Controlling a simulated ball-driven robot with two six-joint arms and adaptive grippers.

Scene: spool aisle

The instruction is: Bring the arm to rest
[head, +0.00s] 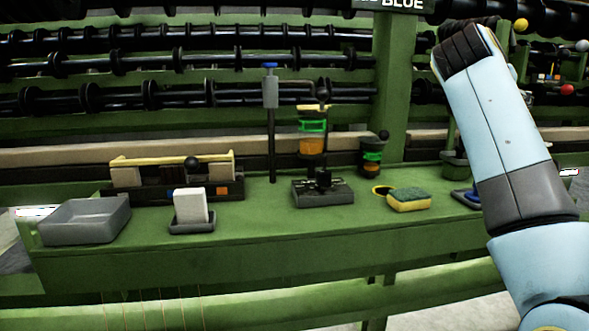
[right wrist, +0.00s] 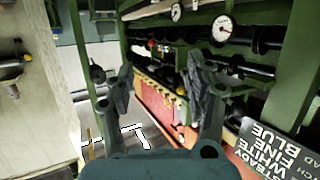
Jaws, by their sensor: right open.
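My right arm (head: 500,125) is raised at the right side of the head view, above the green bench. Its hand is not clear there. In the right wrist view my right gripper (right wrist: 160,78) is open, with its two dark fingers apart and nothing between them. Beyond the fingers are a dim aisle with a red panel (right wrist: 158,100) and dark rollers. My left arm and left gripper do not show in either view.
The green bench (head: 255,235) holds a grey tray (head: 85,220), a white block (head: 190,205), a dark fixture (head: 322,192) and a yellow-green sponge (head: 408,199). Black roller racks stand behind. In the right wrist view a green post and a lettered sign (right wrist: 270,150) are at right.

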